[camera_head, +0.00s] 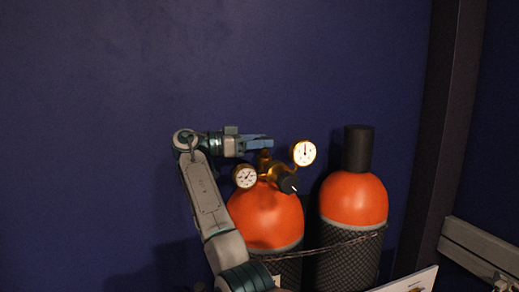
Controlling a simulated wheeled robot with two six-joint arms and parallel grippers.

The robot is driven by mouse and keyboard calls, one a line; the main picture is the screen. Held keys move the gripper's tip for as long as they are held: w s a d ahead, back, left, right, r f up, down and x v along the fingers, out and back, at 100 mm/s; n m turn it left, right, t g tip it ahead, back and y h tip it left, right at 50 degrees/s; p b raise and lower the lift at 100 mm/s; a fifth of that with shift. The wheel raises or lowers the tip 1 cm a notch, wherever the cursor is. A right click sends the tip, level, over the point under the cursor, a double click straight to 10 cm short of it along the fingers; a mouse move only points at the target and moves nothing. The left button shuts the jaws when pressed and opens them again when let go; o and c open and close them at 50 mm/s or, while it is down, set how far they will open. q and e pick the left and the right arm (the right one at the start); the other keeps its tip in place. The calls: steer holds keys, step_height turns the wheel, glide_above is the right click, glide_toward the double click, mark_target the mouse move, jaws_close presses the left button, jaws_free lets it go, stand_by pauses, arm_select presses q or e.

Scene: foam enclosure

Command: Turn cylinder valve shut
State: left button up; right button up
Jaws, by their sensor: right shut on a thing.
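The left gas cylinder (265,215) has an orange top and a dark mesh-like lower part. A brass valve (264,158) rises from it and carries a brass regulator with a black knob (289,184). Two round white gauges sit on the regulator, one at the left (246,177) and one at the upper right (304,153). My right gripper (264,143) lies level at the top of the valve, coming from the left. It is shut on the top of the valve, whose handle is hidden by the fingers. My left gripper is not in view.
A second orange cylinder (353,199) with a black cap (358,149) stands close at the right. A strap or chain (335,245) runs across both cylinders. A dark post (450,140) and a grey rail (480,252) are farther right. The dark blue wall is clear above and left.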

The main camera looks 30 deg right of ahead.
steer(key=shift+w+m+g+y, duration=0.2)
steer(key=shift+m+g+y, duration=0.5)
steer(key=shift+m+g, duration=0.8)
steer(key=shift+g+p, duration=0.3)
steer(key=shift+g, duration=0.3)
steer(key=o, duration=1)
steer(key=shift+c, duration=0.2)
steer(key=shift+d, duration=0.1)
